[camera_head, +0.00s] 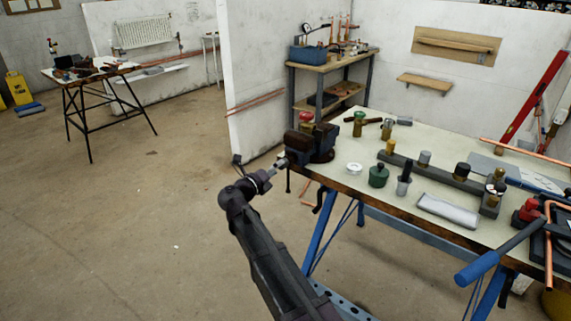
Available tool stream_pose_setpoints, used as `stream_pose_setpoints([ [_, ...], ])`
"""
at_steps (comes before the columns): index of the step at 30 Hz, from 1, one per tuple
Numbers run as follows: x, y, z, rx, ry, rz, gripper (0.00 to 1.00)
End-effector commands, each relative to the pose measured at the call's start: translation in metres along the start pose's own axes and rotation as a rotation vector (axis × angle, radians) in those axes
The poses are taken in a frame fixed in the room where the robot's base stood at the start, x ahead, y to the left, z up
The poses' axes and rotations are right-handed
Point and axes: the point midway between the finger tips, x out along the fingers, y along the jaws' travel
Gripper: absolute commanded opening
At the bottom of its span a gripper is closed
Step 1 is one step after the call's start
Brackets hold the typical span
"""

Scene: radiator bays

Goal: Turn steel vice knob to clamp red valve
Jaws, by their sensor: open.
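The dark vice (322,147) is mounted at the near left corner of the workbench. A valve with a red top (306,118) stands upright at the vice's jaws; whether the jaws touch it cannot be made out. The steel knob at the vice's near left end is mostly hidden by or merged with my gripper (279,164). A thin dark handle bar hangs down just below there. The picture is too small to show whether the fingers touch the knob.
Blue trestle legs (313,226) stand below. Open floor (130,220) lies left; a shelf unit (325,85) stands behind.

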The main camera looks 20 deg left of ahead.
Motion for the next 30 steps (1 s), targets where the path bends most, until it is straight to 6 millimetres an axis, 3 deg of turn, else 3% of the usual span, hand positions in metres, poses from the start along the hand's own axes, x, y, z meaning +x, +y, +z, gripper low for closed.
stream_pose_setpoints([
  [12, 0.023, 0.0, 0.001, 0.0, 0.0, 0.0, 0.71],
  [23, 0.026, 0.0, 0.001, 0.0, -0.001, 0.0, 0.71],
  [26, 0.026, 0.0, 0.001, 0.0, -0.001, 0.0, 0.48],
  [30, 0.026, 0.0, 0.001, 0.0, -0.001, 0.0, 0.06],
])
